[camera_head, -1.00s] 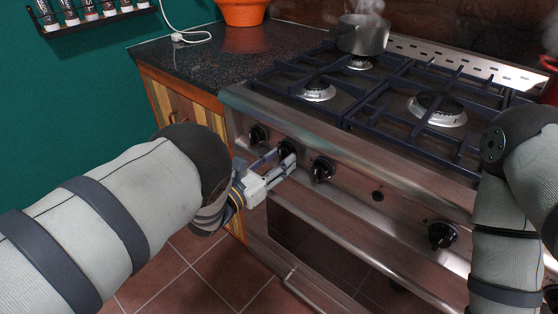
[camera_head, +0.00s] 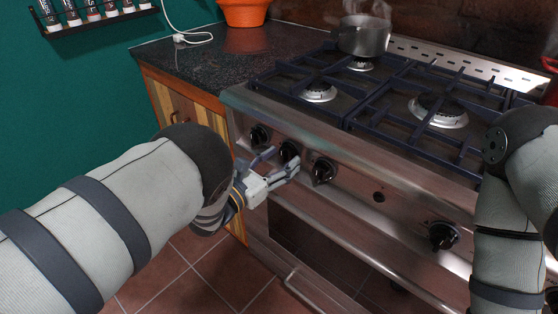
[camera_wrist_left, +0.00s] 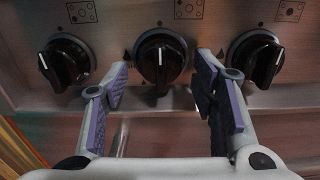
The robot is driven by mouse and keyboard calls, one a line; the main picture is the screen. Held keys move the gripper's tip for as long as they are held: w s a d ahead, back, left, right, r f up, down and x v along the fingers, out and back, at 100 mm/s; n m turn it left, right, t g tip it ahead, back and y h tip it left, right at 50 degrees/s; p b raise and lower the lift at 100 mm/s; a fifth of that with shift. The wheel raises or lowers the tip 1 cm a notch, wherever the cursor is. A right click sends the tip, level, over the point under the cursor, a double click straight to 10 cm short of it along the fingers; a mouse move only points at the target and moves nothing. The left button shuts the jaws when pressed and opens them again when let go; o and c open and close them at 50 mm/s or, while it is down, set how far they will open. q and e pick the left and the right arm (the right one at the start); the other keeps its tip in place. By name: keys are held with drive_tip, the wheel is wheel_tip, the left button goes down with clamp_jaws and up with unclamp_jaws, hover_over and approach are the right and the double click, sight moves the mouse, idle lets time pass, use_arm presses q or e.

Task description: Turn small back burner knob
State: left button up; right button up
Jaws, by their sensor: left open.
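Three black knobs sit in a row on the left of the stove's front panel: a left knob (camera_head: 260,135), a middle knob (camera_head: 290,150) and a right knob (camera_head: 323,171). In the left wrist view the middle knob (camera_wrist_left: 160,58) has its white mark pointing up. The left knob (camera_wrist_left: 66,62) is turned left and the right knob (camera_wrist_left: 257,58) leans right. I cannot tell from the panel symbols which is the small back burner's. My left gripper (camera_head: 284,160) is open, its fingertips (camera_wrist_left: 162,80) spread to either side of and just below the middle knob, holding nothing. My right gripper is out of view.
A steaming pot (camera_head: 363,37) stands on a back burner. Dark grates (camera_head: 345,118) cover the hob. Another knob (camera_head: 443,236) is farther right, near my right arm. The oven handle bar (camera_head: 345,245) runs below the panel. A wooden cabinet (camera_head: 185,110) stands left.

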use_arm(q)
drive_tip(key=v, duration=1.2)
drive_tip(key=s+a+f+n+g+y, duration=0.7)
drive_tip(key=s+a+f+n+y, duration=0.6)
drive_tip(key=n, duration=1.4)
drive_tip(key=s+d+f+n+g+h, duration=0.2)
drive_tip(key=s+n+g, duration=0.7)
drive_tip(key=s+n, duration=0.8)
drive_tip(key=s, duration=0.7)
drive_tip(key=shift+d, duration=0.2)
drive_tip(key=shift+w, duration=0.1)
